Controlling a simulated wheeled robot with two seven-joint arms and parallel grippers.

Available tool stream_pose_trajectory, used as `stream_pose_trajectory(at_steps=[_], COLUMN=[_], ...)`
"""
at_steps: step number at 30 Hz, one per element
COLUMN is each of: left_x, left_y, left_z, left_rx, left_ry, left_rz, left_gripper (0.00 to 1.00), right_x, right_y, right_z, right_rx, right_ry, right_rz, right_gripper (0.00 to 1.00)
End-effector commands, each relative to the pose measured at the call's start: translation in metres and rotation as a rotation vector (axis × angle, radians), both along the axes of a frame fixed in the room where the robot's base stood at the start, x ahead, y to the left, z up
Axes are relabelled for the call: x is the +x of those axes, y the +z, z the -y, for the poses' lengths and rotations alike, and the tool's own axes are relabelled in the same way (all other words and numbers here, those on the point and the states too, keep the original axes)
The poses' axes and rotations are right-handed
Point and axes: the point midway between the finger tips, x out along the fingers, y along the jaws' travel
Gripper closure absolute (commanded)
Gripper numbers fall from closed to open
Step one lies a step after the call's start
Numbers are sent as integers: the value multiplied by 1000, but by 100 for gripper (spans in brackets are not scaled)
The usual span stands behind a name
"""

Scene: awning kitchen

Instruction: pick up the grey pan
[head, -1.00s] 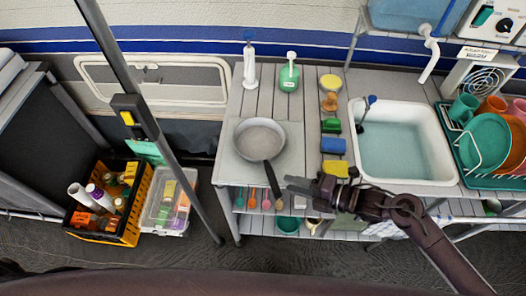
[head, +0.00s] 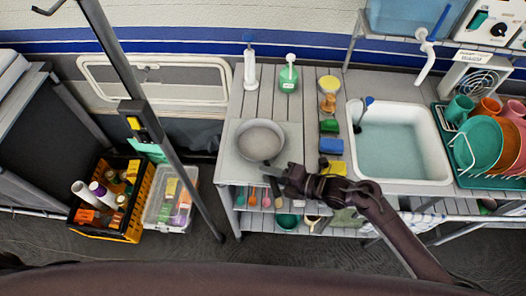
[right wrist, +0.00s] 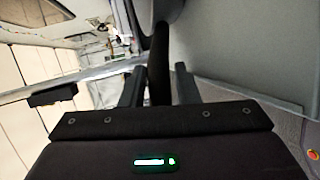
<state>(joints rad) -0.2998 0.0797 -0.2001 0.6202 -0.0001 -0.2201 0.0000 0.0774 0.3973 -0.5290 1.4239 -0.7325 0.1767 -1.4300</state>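The grey pan (head: 261,141) sits upright on a pale board at the left end of the counter. Its dark handle points toward the counter's front edge and is mostly hidden by my right gripper (head: 270,176) in the head view. In the right wrist view the pan handle (right wrist: 159,65) runs between the two fingers of my right gripper (right wrist: 158,88). The fingers stand apart, one on each side of the handle, with narrow gaps visible. Part of the pan (right wrist: 166,10) shows at the top there. My left gripper is not in view.
A sink (head: 398,140) and a green dish rack (head: 465,173) lie to the right. Sponges (head: 331,146) and bottles (head: 289,75) stand around the pan. A grey pole (head: 170,165) rises left of the counter. A shelf with utensils is below.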

Motion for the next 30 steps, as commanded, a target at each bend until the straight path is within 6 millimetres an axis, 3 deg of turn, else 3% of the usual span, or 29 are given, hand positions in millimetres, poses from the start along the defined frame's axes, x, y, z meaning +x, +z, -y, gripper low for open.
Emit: stream_pose_trajectory(at_steps=[1, 6, 23, 26, 30], left_x=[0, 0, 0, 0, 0], left_y=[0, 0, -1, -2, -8], left_z=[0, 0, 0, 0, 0], left_rx=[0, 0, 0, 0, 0], left_ry=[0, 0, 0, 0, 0], left_rz=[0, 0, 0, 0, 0], left_gripper=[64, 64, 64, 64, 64], right_x=[0, 0, 1, 1, 1], right_y=[0, 0, 8, 18, 47], right_z=[0, 0, 0, 0, 0], right_rx=[0, 0, 2, 3, 4], right_ry=[0, -1, 0, 1, 2], right_rz=[0, 0, 5, 7, 12], right_gripper=[79, 100, 100, 100, 100])
